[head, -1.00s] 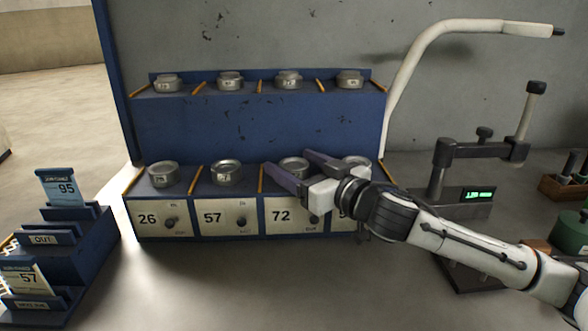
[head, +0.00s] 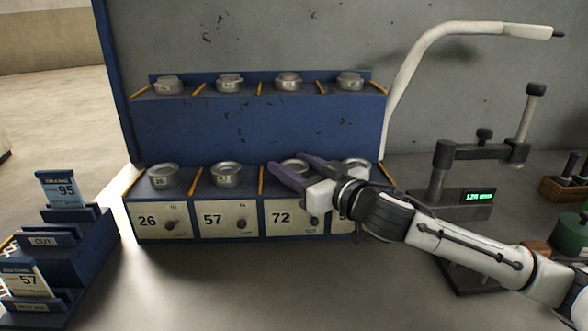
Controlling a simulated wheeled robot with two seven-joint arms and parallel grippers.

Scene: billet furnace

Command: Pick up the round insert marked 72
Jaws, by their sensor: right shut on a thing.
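The round metal insert (head: 294,164) sits in the bay labelled 72 (head: 282,218) on the lower shelf of the blue rack (head: 260,125). My right gripper (head: 290,174) reaches in from the right, its two purple fingers on either side of this insert and shut on it. The fingers cover much of the insert, so its own marking is hidden. My left gripper is out of view.
Similar inserts stand in the bays labelled 26 (head: 162,175) and 57 (head: 227,174), and one (head: 355,166) sits just right of my gripper. Several more line the upper shelf. A gauge stand (head: 462,170) is at right, a card holder (head: 75,255) at left.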

